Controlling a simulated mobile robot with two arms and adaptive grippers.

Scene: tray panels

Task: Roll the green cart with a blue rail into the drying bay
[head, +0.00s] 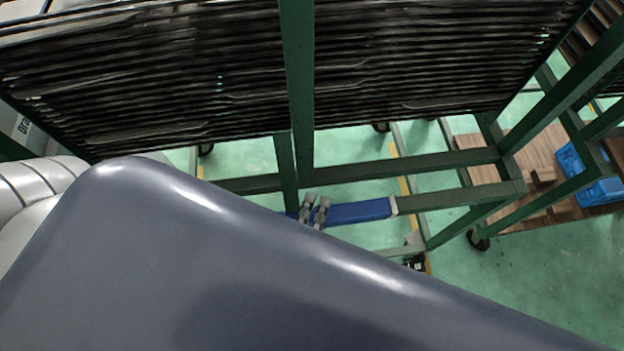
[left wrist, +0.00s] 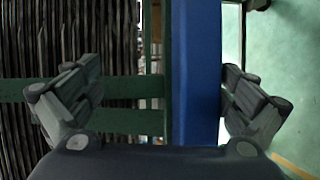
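The green cart (head: 302,90) fills the upper middle of the head view, with stacked dark trays in its frame. Its blue rail (head: 355,212) runs along the low near side. My left gripper (head: 314,210) is at the left part of this rail, partly hidden by my own grey body part. In the left wrist view, the blue rail (left wrist: 195,70) passes between the two spread fingers of the left gripper (left wrist: 162,72). The rail is near the right finger, with a clear gap to the left finger. My right gripper is not in view. I cannot make out the drying bay for certain.
At the right, another green frame (head: 570,95) stands close by, with wooden boards (head: 530,150) and a blue crate (head: 590,172). Yellow lines (head: 405,178) mark the green floor (head: 535,285). Floor at the lower right is free.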

